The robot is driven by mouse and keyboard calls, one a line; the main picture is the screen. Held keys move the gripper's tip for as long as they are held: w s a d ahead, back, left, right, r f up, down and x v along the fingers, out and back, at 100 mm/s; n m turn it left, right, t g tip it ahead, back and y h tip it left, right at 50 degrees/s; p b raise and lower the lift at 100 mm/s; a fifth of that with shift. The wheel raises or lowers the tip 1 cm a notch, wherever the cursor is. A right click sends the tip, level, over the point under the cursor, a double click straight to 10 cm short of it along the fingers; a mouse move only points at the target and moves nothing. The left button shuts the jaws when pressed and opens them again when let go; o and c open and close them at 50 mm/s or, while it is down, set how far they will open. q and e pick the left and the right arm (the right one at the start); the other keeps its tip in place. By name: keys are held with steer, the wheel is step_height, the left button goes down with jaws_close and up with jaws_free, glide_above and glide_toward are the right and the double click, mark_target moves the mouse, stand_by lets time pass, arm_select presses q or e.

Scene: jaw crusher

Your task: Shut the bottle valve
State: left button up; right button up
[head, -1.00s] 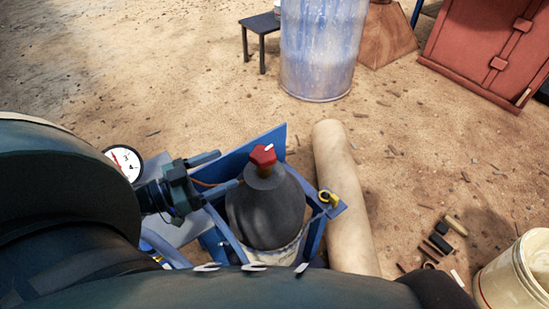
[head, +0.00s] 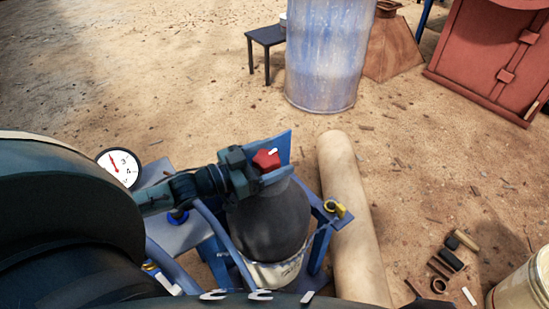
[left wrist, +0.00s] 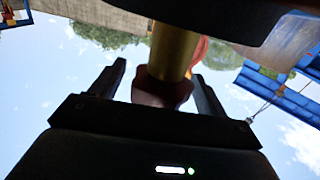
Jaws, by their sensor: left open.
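The dark gas bottle (head: 268,222) stands upright in a blue frame (head: 319,245). Its red valve knob (head: 266,159), with a white mark, is on top. My left gripper (head: 279,160) reaches in from the left, open, with its fingers on either side of the knob. In the left wrist view, the open fingers (left wrist: 158,72) flank the dark red knob (left wrist: 163,90), with visible gaps beside it. A brass valve stem (left wrist: 173,50) shows behind the knob. My right gripper is not in view.
A round gauge (head: 119,168) is left of the bottle. A yellow fitting (head: 335,209) sits on the frame's right corner. A pale roller (head: 350,220) lies to the right. A blue drum (head: 325,55) and red cabinet (head: 490,60) stand farther back. Open sandy ground lies between.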

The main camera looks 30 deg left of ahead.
arm_select(q)
steer(key=shift+w+d, duration=0.3)
steer(key=shift+w, duration=0.15)
steer(key=shift+c, duration=0.4)
steer(key=c, duration=0.9)
